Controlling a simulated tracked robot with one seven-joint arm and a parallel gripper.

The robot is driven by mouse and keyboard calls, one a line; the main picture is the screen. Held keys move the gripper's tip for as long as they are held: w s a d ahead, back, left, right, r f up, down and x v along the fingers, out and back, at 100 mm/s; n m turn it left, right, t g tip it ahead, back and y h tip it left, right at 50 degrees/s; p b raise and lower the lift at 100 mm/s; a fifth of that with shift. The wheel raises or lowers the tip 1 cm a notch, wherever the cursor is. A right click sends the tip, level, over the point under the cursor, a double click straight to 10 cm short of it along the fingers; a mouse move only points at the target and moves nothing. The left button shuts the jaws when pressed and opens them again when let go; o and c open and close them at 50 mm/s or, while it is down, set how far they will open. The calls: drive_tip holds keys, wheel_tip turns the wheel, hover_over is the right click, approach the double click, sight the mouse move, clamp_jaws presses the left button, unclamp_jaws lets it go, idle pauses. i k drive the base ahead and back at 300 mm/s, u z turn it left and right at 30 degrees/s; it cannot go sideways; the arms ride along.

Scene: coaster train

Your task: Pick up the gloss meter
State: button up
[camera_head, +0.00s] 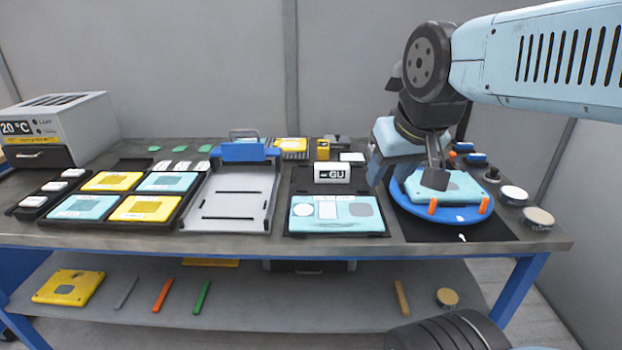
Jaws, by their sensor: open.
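A small white box with a black "GU" display (332,174), which looks like the gloss meter, stands at the back of a black tray in the middle of the bench. My gripper (407,174) is to its right, pointing down over a blue round plate (402,203) that carries a light blue panel. The gripper is open, with its fingers apart. One dark fingertip overlaps the panel in the picture; I cannot tell whether it touches. The gripper hides part of the round plate and the panel.
The black tray (289,232) holds a light blue panel in front of the display. A grey sliding fixture (232,222) and a tray of yellow and light blue panels (100,217) lie left. Orange pegs (433,206) stand on the round plate. Round pucks (538,217) line the right edge.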

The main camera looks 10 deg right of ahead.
sight(325, 172)
drive_tip(key=z, duration=0.2)
drive_tip(key=i, duration=0.85)
drive_tip(key=u, duration=0.1)
